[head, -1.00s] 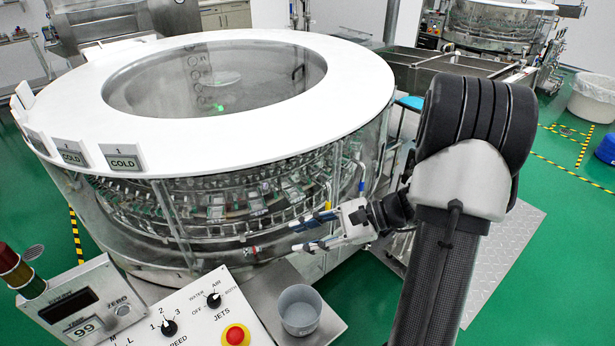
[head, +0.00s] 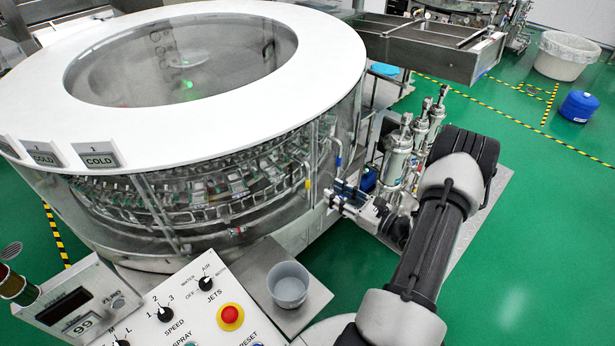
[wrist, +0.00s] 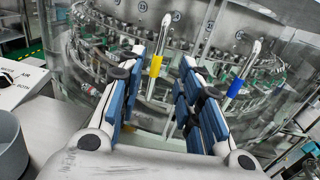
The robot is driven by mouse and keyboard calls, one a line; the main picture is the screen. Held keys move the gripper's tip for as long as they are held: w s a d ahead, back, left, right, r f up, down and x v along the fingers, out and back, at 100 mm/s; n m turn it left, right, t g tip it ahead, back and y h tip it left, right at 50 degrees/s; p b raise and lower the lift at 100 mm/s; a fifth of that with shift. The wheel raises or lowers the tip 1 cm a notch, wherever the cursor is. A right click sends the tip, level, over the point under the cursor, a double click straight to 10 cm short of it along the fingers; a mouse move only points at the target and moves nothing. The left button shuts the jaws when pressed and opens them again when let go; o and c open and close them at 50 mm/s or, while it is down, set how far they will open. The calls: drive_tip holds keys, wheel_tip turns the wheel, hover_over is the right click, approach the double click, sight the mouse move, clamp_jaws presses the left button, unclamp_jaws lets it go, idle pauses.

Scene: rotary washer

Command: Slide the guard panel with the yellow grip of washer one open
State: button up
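The round washer (head: 190,110) with a white top ring stands at the left in the head view, its clear curved guard panels around the side. The yellow grip (head: 308,184) is on a metal handle on the near right side. In the wrist view the yellow grip (wrist: 156,66) shows upright, just beyond and between my fingers. A blue grip (wrist: 234,88) is on another handle to its right; it also shows in the head view (head: 338,162). My gripper (wrist: 163,68) is open and empty, its blue-padded fingers apart. In the head view it (head: 334,193) is right of the yellow grip.
A control panel (head: 190,310) with knobs and a red stop button is at the front. A grey cup (head: 288,285) stands on a metal shelf beside it. Metal cylinders (head: 398,155) with pipes stand right of the washer, close behind my arm.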

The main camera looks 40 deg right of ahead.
sight(309, 178)
drive_tip(key=w, duration=0.3)
drive_tip(key=w+a, duration=0.1)
drive_tip(key=w, duration=0.3)
drive_tip(key=w+a, duration=0.1)
drive_tip(key=w, duration=0.3)
drive_tip(key=shift+b, duration=0.35)
drive_tip(key=shift+c, duration=0.4)
clamp_jaws()
drive_tip(key=shift+a, duration=0.1)
